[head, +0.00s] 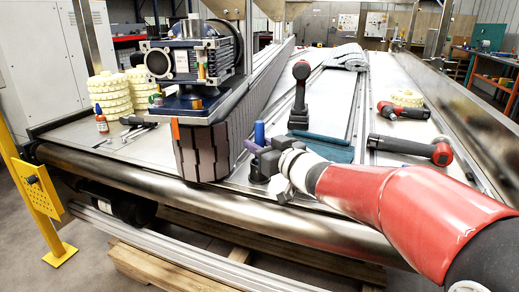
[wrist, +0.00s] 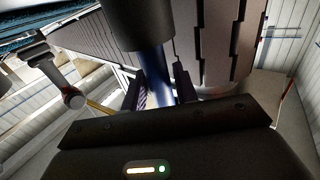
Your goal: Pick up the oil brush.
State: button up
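The oil brush appears to be the blue handle (head: 259,133) standing upright from a dark cylindrical holder (head: 259,168) on the conveyor, just right of the slatted belt end. My gripper (head: 262,148) reaches in from the right at the handle's height. In the wrist view the blue handle (wrist: 157,88) runs between my two fingers (wrist: 160,90), with the dark cylinder (wrist: 135,22) beyond it. The fingers stand apart on either side of the handle. Whether they press on it is not clear. Any bristles are hidden.
A black and red tool (head: 299,90) stands upright behind my gripper, by a teal flat piece (head: 325,147). A grey and red power tool (head: 410,148) lies right, near my arm. Wheels and a bottle (head: 101,120) stand left.

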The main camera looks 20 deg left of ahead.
grip_shut()
jog(key=shift+r, duration=0.1)
notch_tip(320, 180, up, 20)
jog(key=p, duration=0.2)
